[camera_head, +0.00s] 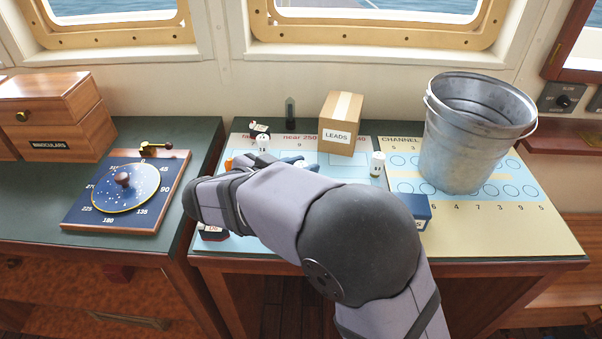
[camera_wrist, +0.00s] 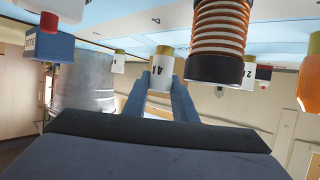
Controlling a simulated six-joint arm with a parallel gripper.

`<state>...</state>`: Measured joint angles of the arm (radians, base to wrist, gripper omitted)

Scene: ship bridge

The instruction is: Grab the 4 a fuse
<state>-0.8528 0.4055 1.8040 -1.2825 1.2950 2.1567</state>
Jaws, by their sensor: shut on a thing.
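A small white fuse (camera_wrist: 161,70) with a yellowish end cap and dark lettering that reads like 4A is in the middle of the wrist view. My gripper (camera_wrist: 163,88) is shut on it, with one blue finger on each side. Another white fuse (camera_wrist: 249,74) stands to the right in the wrist view, with lettering that reads like 2A. In the head view my arm covers most of my gripper, and the held fuse cannot be made out there.
An orange-and-white coil (camera_wrist: 220,28) is close beside the held fuse. A metal bucket (camera_head: 470,145), a LEADS box (camera_head: 338,130), a white cylinder (camera_head: 377,164), a dark green bottle (camera_head: 290,111) and a blue box (camera_head: 417,211) stand on the desk. A compass board (camera_head: 125,192) lies left.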

